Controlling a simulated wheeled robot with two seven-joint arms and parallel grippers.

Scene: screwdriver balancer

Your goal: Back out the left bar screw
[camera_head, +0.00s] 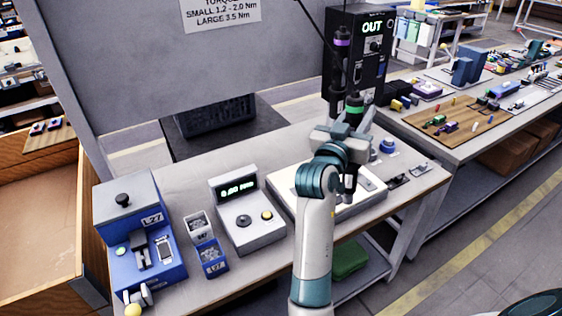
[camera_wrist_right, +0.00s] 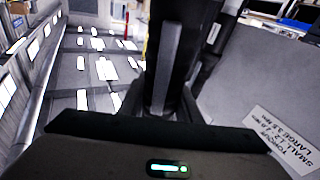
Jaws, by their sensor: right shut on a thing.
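My right gripper (camera_head: 343,130) is shut on a dark screwdriver with a green ring (camera_head: 354,102), held upright above the white fixture (camera_head: 290,187) on the bench. In the right wrist view the dark driver body (camera_wrist_right: 168,60) stands between the fingers. The driver's lower end (camera_head: 348,186) shows below my wrist, over the fixture; whether it touches anything cannot be told. The bar and its left screw cannot be made out, as my arm covers much of the fixture. My left gripper is not seen.
A second driver with a purple ring (camera_head: 342,42) hangs before a black box reading OUT (camera_head: 372,28). Left of the fixture stand a torque meter (camera_head: 245,215), small blue bins (camera_head: 210,258) and a blue screw feeder (camera_head: 135,235). Small parts lie at the bench's right end.

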